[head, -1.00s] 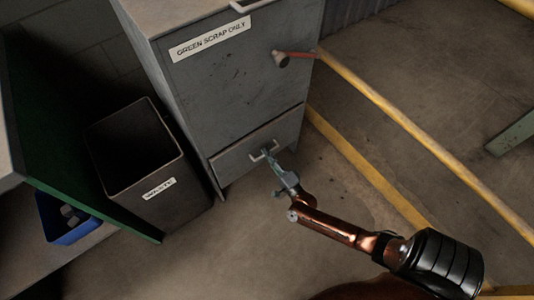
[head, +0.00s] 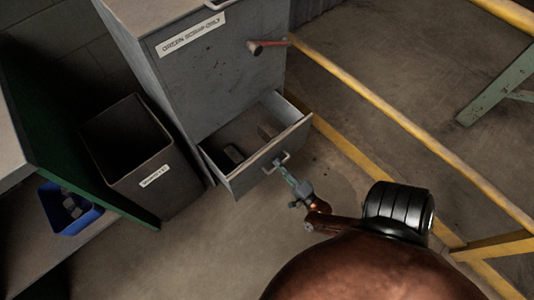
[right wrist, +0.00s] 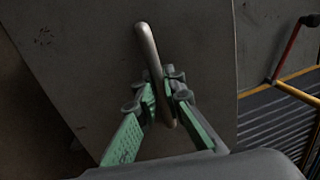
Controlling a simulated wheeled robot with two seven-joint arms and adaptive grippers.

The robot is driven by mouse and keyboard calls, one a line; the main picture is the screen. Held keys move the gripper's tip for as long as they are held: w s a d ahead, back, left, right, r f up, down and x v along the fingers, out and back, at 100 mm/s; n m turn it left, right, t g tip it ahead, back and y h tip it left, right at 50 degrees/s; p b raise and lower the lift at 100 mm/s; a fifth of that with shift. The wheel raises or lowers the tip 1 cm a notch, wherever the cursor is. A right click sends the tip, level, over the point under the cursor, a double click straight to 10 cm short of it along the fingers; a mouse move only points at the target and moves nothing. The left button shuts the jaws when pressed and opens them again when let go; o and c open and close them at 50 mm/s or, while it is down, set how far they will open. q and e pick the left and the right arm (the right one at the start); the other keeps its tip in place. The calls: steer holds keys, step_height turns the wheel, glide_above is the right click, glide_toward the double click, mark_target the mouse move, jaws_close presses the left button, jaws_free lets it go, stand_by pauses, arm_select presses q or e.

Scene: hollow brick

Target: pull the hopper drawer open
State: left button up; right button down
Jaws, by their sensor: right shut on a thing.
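The hopper is a grey metal cabinet (head: 205,75) labelled "GREEN SCRAP ONLY". Its bottom drawer (head: 250,168) stands pulled out, and I see into it from above. Dark block-like pieces (head: 233,153) lie inside. My right gripper (head: 281,165) is shut on the metal bar handle (head: 268,168) on the drawer front. In the right wrist view, the green-padded fingers (right wrist: 163,105) sit on either side of the handle (right wrist: 149,50). My left gripper is not in view.
A dark waste bin (head: 128,150) stands just left of the cabinet. A blue tray (head: 70,208) sits further left. A yellow rail (head: 400,120) runs at right. The floor before the drawer is clear.

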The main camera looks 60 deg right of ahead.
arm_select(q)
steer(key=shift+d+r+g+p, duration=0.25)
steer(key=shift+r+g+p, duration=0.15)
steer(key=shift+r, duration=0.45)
arm_select(e)
steer(key=r+v, duration=0.1)
steer(key=v, duration=0.5)
steer(key=c, duration=2)
jaws_free()
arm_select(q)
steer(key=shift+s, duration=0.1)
arm_select(e)
steer(key=v, duration=1.2)
steer(key=shift+a, duration=0.1)
